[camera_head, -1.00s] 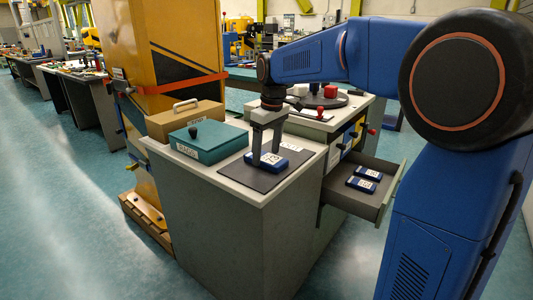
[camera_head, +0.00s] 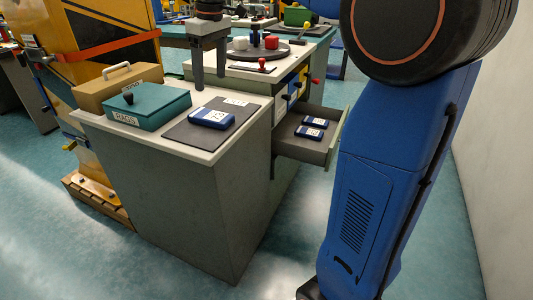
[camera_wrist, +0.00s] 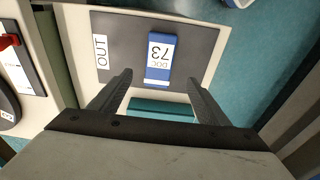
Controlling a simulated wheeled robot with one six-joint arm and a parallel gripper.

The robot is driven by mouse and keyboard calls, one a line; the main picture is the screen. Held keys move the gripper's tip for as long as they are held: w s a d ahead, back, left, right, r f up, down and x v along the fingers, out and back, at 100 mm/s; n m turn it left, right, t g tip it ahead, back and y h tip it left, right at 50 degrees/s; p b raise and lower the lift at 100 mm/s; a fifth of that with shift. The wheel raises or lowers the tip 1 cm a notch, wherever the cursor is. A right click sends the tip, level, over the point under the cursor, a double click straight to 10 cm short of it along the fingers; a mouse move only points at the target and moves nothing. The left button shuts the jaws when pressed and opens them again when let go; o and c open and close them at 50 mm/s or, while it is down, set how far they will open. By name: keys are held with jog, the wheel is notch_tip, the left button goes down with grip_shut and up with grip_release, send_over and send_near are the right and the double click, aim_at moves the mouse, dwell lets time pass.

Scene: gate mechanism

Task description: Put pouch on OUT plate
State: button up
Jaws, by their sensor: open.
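A blue pouch (camera_head: 211,118) with a white label lies flat on the dark OUT plate (camera_head: 183,134) on the pale cabinet top. In the wrist view the pouch (camera_wrist: 159,58) shows "DOC" and "73", and it lies inside the edges of the plate (camera_wrist: 126,32), beside the white OUT label (camera_wrist: 102,52). My gripper (camera_head: 210,84) is open and empty above the plate, clear of the pouch. In the wrist view my gripper's two fingers (camera_wrist: 160,80) are spread wide with nothing between them.
A teal RAGS box (camera_head: 150,108) and a tan case (camera_head: 116,88) stand left of the plate. An open drawer (camera_head: 290,145) at the right holds two blue labelled pouches (camera_head: 309,132). A turntable (camera_head: 258,50) with red and white items stands behind.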

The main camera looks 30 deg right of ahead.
jog(key=s+d+f+m+t, duration=0.1)
jog(key=s+d+f+m, duration=0.1)
jog(key=s+f, duration=0.5)
jog(key=s+d+f+m+t, duration=0.1)
jog(key=s+f, duration=0.5)
jog(key=s, duration=0.8)
jog(key=s+d+f+m+t, duration=0.1)
jog(key=s+d+f+m, duration=0.2)
jog(key=s+f, duration=0.4)
jog(key=s+m, duration=0.1)
jog(key=s, duration=0.2)
jog(key=shift+s+f+t+h, duration=0.3)
jog(key=shift+s+h, duration=0.05)
jog(key=shift+h, duration=0.05)
